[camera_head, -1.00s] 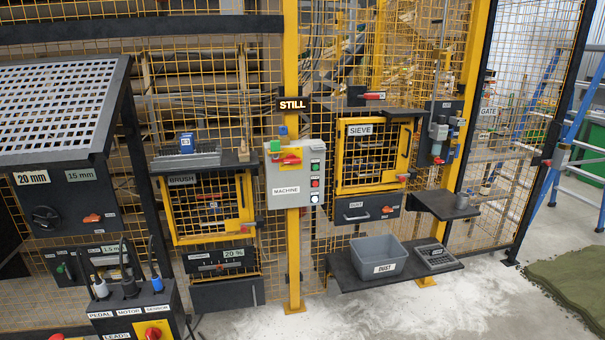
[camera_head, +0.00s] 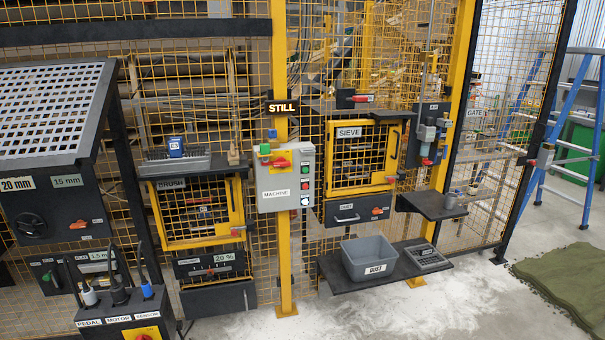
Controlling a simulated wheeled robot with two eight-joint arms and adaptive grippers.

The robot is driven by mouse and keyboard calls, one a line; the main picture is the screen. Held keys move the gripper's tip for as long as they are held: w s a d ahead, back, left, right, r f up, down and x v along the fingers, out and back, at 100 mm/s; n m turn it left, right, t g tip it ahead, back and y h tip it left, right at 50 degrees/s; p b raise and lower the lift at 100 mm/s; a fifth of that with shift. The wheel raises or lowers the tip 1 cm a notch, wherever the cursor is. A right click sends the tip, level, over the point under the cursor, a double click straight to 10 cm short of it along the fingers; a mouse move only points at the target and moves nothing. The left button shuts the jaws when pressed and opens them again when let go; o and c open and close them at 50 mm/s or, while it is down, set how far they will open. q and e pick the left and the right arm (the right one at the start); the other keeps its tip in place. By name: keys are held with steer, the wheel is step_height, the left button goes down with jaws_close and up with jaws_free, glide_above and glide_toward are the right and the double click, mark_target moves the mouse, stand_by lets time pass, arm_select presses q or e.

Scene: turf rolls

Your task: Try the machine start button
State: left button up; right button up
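The grey machine control box (camera_head: 286,178), labelled MACHINE, is mounted on a yellow post in the middle of the head view. A column of small buttons runs down its right side: a green button (camera_head: 306,169), a red one (camera_head: 305,185) and a white one (camera_head: 305,201) at the bottom. A red and yellow rotary switch (camera_head: 279,163) sits on its upper left. Above the box a lit sign (camera_head: 282,108) reads STILL. Neither of my grippers is in view.
A SIEVE cage (camera_head: 361,155) and a DUST bin (camera_head: 369,258) on a low shelf stand right of the post. A BRUSH cage (camera_head: 198,212) is on the left. A box with PEDAL, MOTOR and SENSOR plugs (camera_head: 125,310) is at the lower left.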

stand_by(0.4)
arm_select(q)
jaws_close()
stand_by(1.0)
